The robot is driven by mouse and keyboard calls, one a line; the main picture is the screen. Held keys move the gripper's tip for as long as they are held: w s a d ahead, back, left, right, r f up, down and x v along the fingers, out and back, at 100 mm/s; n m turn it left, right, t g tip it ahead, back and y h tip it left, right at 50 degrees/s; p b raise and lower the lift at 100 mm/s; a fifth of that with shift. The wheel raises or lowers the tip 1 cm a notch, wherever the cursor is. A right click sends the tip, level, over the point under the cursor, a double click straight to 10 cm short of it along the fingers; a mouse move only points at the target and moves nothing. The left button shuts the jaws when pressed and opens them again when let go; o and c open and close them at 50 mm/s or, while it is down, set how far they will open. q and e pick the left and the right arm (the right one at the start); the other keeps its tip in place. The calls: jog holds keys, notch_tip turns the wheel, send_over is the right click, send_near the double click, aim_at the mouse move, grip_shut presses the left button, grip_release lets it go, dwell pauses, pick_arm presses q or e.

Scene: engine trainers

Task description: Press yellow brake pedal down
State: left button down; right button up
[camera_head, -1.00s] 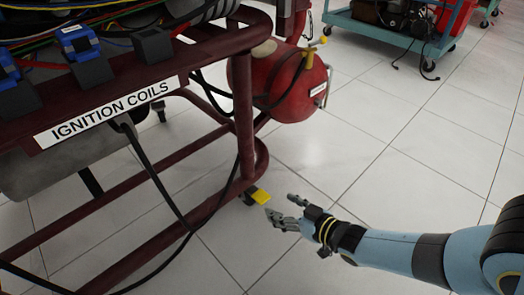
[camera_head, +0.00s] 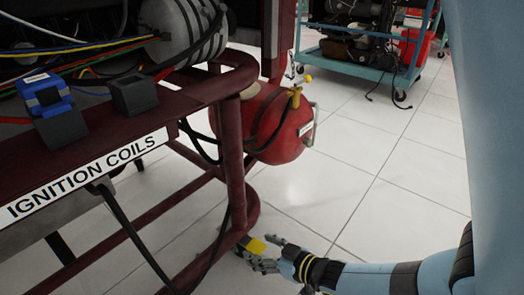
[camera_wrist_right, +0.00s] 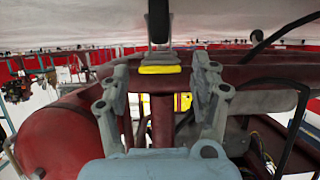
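The yellow brake pedal (camera_head: 256,245) is on a caster at the lower corner of the dark red engine stand (camera_head: 232,150). My right gripper (camera_head: 266,253) is at the pedal in the head view, its fingers partly overlapping it. In the right wrist view the pedal (camera_wrist_right: 160,69) shows between the two spread fingers of the gripper (camera_wrist_right: 160,72), below a dark wheel (camera_wrist_right: 158,22). The gripper is open, with nothing held. I cannot tell whether the fingers touch the pedal. My left gripper is not in view.
A red tank (camera_head: 275,125) sits beside the stand, above the gripper. Black cables hang along the stand's frame. A teal cart (camera_head: 365,66) stands at the back. The white tiled floor (camera_head: 340,185) to the right of the stand is clear.

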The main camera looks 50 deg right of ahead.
grip_shut()
jog(key=shift+f, duration=0.1)
jog(key=shift+s+f+t, duration=0.1)
jog(key=shift+f+t, duration=0.4)
jog(key=shift+t, duration=0.2)
dwell(0.3)
jog(key=shift+o, duration=0.4)
grip_release()
